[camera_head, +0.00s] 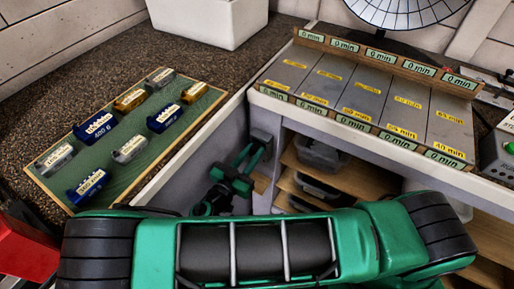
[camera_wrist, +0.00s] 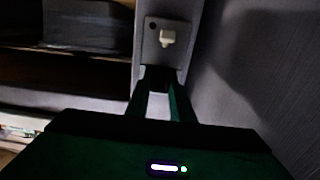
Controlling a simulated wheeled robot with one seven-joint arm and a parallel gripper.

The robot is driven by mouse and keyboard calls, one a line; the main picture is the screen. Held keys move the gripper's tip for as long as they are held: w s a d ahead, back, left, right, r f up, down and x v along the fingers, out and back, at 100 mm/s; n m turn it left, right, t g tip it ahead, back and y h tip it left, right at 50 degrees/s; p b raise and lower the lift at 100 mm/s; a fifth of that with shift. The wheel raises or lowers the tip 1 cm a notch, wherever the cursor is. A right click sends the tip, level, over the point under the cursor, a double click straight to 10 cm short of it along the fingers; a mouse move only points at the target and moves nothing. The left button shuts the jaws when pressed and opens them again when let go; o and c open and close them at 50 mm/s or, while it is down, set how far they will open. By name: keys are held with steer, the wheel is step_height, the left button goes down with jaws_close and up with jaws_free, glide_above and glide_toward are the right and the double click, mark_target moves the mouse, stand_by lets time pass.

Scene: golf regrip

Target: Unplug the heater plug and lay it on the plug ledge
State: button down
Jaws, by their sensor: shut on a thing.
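My gripper (camera_wrist: 158,88) reaches forward in the wrist view, its two green fingers close together. It is shut on a small dark thing at the fingertips, apparently the heater plug; its outline is too dark to make out. Just beyond the fingertips is a pale grey plate (camera_wrist: 151,48) on a narrow upright panel. A cream block (camera_wrist: 168,38) and a small dark hole show on this plate. In the head view my gripper (camera_head: 261,146) is below the counter by the inner corner. I cannot tell whether the dark thing touches the plate, and I cannot make out the plug ledge.
Shelves (camera_head: 300,160) with dark bins stand under the counter, right of my gripper. A green board (camera_head: 65,180) with labelled blocks lies on the left counter. A grey tray (camera_head: 395,127) with minute labels sits on the right counter. A white bin (camera_head: 207,20) stands at the back.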

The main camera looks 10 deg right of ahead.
steer(key=shift+a, duration=0.1)
steer(key=shift+v, duration=2.95)
steer(key=shift+s, duration=0.1)
